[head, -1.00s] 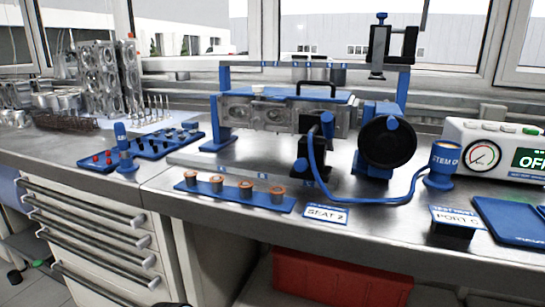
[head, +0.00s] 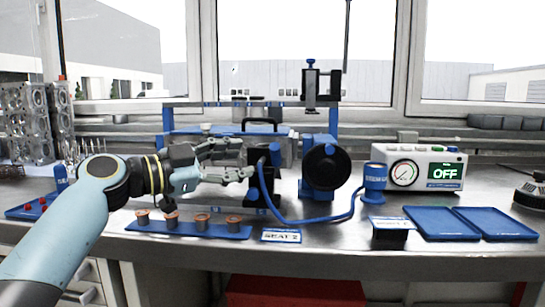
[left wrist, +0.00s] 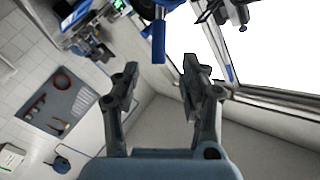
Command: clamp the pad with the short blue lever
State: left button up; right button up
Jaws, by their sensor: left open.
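My left gripper (head: 246,159) reaches in from the left, at the front of the blue fixture frame (head: 167,122). Its two fingers are apart and empty, and their tips are just left of the black pad block (head: 265,188). In the left wrist view the open fingers (left wrist: 156,90) point at a short blue bar (left wrist: 159,42), which looks like the lever. The bar is beyond the tips, roughly in line with the gap, and apart from them. The lever is hard to make out in the head view. The pad's contact face is hidden. My right gripper does not show.
A blue hose (head: 318,220) runs from the block to a blue cup (head: 374,184). A black round wheel (head: 326,167) stands right of the block. A blue strip with several copper-topped pieces (head: 240,234) lies below my arm. The gauge box (head: 418,168) reads OFF.

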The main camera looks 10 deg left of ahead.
aim_at(276, 162)
pick_arm(q)
jog(key=p+x, duration=0.1)
jog(key=x, duration=0.8)
jog(key=shift+w+d, duration=0.25)
jog(key=shift+c, duration=0.4)
jog(key=shift+f, duration=0.1)
grip_shut()
